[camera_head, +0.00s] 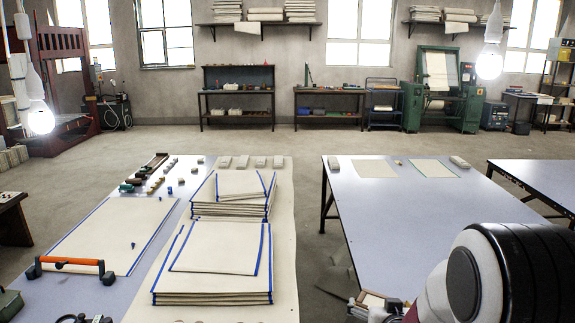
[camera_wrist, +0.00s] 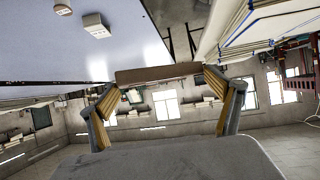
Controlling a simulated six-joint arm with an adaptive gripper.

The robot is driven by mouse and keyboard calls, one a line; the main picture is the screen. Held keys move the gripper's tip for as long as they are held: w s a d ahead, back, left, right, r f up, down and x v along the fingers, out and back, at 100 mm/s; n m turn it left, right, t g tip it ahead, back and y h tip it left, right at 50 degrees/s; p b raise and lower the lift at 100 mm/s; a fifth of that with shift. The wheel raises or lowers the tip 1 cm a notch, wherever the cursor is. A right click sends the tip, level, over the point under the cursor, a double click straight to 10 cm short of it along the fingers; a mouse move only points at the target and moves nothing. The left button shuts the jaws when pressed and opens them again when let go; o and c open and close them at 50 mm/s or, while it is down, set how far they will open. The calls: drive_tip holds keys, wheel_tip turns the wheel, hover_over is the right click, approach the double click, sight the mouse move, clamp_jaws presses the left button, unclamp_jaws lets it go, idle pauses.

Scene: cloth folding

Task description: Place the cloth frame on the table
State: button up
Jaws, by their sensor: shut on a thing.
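My gripper (camera_wrist: 158,82) is shut on a brown, flat-sided piece (camera_wrist: 158,72) that spans between its fingers in the wrist view. I take this piece for the cloth frame; only one long side shows, so its full shape is hidden. In the head view, my gripper (camera_head: 392,307) is low at the bottom, partly cut off, with a small brown edge of the held piece (camera_head: 371,299) showing. It is at the near left side of the right table (camera_head: 400,215). The wrist view shows a pale table top (camera_wrist: 60,50) apart from the held piece.
Two flat cloth pieces (camera_head: 433,169) and white blocks (camera_head: 459,162) lie at the right table's far end; its middle is clear. The left table carries cloth stacks (camera_head: 215,290), a large blue-edged cloth (camera_head: 110,232) and an orange-handled tool (camera_head: 72,263). A gap separates the tables.

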drive_tip(key=a+r+n+y, duration=0.1)
drive_tip(key=a+r, duration=0.5)
drive_tip(key=shift+s, duration=0.45)
drive_tip(key=shift+f, duration=0.1)
drive_tip(key=shift+m+h, duration=0.5)
drive_tip(key=d+f, duration=0.4)
drive_tip(key=w+d+f, duration=0.1)
drive_tip(key=d+f, duration=0.1)
drive_tip(key=shift+d, duration=0.15)
drive_tip(key=w+d+f+m+g+h, duration=0.1)
drive_tip(key=d+f+m+h, duration=0.2)
drive_tip(key=d, duration=0.8)
drive_tip(key=w+d+f+m+g+h, duration=0.2)
drive_tip(key=d+f, duration=0.3)
drive_tip(key=d, duration=0.6)
drive_tip(key=w+d+f+m+g+h, duration=0.1)
drive_tip(key=d+f+m+g+h, duration=0.1)
drive_tip(key=d, duration=1)
drive_tip(key=shift+w+f+m+h, duration=0.4)
drive_tip(key=shift+f+m+h, duration=0.5)
drive_tip(key=shift+f+m, duration=0.5)
